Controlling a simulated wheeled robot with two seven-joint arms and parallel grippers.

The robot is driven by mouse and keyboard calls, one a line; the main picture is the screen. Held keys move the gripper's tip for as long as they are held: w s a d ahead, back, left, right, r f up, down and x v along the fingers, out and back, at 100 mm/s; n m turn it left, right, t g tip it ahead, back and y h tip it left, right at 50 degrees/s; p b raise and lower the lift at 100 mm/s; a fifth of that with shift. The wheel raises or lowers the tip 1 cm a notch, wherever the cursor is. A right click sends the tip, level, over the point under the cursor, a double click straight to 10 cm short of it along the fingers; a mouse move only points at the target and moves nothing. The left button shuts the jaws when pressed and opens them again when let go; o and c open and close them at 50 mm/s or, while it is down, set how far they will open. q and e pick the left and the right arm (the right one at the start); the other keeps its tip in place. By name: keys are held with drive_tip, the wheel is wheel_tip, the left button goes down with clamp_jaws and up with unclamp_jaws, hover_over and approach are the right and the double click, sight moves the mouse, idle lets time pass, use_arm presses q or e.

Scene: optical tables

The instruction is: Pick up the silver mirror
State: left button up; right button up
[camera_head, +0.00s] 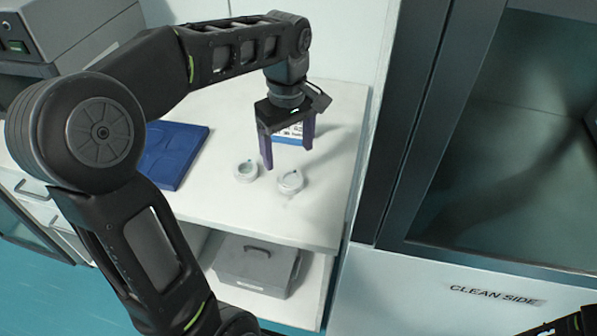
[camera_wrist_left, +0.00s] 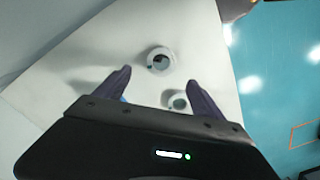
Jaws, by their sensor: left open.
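Two small round ring-shaped mounts stand on the white table: the left one (camera_head: 246,171) with a greenish middle, the right one (camera_head: 290,182) paler. I cannot tell surely which is the silver mirror. In the left wrist view, one mount (camera_wrist_left: 160,59) with a dark round centre shows whole beyond the fingers. The other mount (camera_wrist_left: 178,101) is partly hidden by my gripper body. My left gripper (camera_head: 287,152) points down with its purple fingers apart and empty, above the table and just behind the mounts. It also shows in the left wrist view (camera_wrist_left: 160,92).
A white and blue box (camera_head: 290,137) stands behind my left fingers. A blue flat case (camera_head: 172,153) lies to the left. A grey toolbox (camera_head: 256,264) sits on the shelf below. A dark-framed cabinet (camera_head: 420,130) rises close at the table's right edge. The table front is clear.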

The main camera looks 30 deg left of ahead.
sight(289, 178)
use_arm(q)
drive_tip(key=shift+s, duration=0.1)
drive_tip(key=shift+f, duration=1.3)
drive_tip(key=shift+d+f, duration=0.1)
drive_tip(key=shift+f, duration=2.55)
drive_tip(key=c, duration=1.5)
